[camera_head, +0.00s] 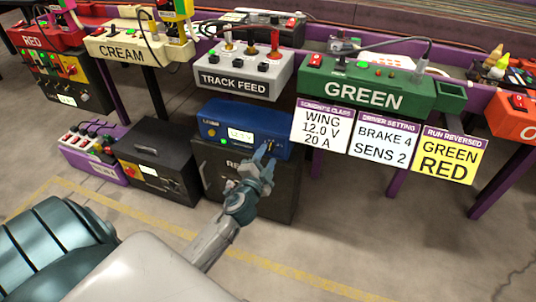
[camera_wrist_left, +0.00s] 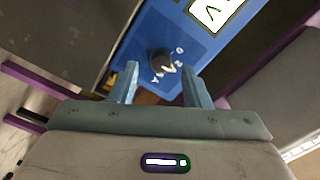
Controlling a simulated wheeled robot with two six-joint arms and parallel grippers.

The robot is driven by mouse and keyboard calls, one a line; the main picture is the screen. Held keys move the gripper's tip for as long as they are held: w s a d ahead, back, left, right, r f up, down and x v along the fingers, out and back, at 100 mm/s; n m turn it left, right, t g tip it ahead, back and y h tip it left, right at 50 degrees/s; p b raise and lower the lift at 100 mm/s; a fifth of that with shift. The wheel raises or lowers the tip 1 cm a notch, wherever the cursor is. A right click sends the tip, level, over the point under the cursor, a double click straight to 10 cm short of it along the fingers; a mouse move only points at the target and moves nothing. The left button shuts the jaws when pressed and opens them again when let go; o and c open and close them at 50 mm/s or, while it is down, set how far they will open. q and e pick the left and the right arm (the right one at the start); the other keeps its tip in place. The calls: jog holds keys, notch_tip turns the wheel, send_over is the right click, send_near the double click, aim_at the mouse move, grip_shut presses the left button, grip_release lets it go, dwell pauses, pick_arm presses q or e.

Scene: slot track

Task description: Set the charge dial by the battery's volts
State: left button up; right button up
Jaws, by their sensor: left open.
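The blue charger box (camera_head: 222,128) sits on a dark cabinet below the table edge. Its lit white display (camera_head: 240,135) is too small to read surely; part of it also shows in the left wrist view (camera_wrist_left: 208,14). The round dark dial (camera_wrist_left: 161,61) is on the blue panel with small white letters around it and a pale pointer mark. My left gripper (camera_head: 266,158) is open at the panel's right end; in the left wrist view its fingertips (camera_wrist_left: 159,75) stand on either side of the dial. Contact cannot be told. No battery is clearly identifiable.
A white card (camera_head: 320,129) reads "WING 12.0 V 20 A". Beside it are a driver setting card (camera_head: 383,138) and a yellow card (camera_head: 449,158). The track feed box (camera_head: 246,75) and green box (camera_head: 367,88) stand above. A black box (camera_head: 158,162) is left of the cabinet (camera_head: 285,190).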

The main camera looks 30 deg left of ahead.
pick_arm(q)
jog(key=v, duration=0.9)
